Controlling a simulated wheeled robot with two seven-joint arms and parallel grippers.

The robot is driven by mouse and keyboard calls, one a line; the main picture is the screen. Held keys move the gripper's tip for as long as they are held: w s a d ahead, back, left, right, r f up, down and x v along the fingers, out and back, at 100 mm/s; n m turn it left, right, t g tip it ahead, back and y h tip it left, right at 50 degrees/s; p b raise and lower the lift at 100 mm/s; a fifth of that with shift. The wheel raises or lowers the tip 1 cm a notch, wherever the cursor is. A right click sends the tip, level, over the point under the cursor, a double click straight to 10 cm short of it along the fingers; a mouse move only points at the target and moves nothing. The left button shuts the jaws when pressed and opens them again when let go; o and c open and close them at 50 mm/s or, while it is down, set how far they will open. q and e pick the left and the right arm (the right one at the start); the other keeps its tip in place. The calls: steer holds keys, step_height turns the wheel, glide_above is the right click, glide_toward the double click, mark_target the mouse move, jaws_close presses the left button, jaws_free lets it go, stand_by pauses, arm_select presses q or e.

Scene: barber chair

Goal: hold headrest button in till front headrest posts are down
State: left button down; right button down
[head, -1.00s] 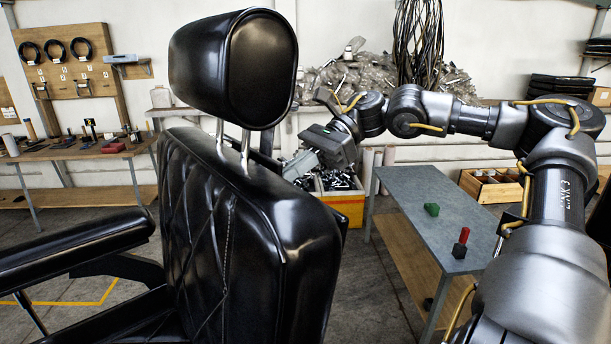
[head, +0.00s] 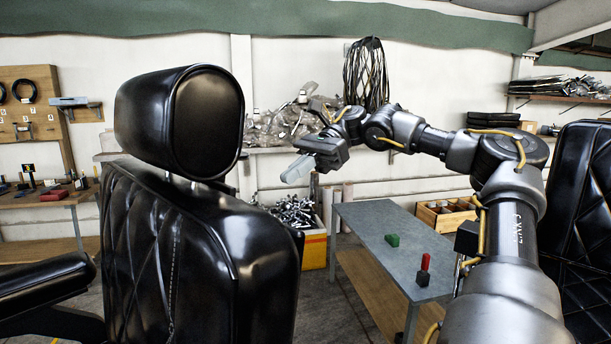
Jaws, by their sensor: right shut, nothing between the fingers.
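The black padded headrest (head: 207,122) sits just above the black quilted chair back (head: 200,255) in the head view. Only short stubs of its metal posts (head: 193,185) show between headrest and back. I cannot make out the headrest button; the chair's rear side is hidden from here. My right gripper (head: 290,172) is shut and empty, in the air to the right of the headrest and apart from the chair in the picture. My left gripper is not in view.
A yellow bin (head: 314,248) of metal parts is behind. Another black chair (head: 582,210) is at the right edge. The armrest (head: 45,285) juts left.

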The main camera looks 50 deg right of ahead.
steer(key=shift+v, duration=1.6)
steer(key=shift+a, duration=0.1)
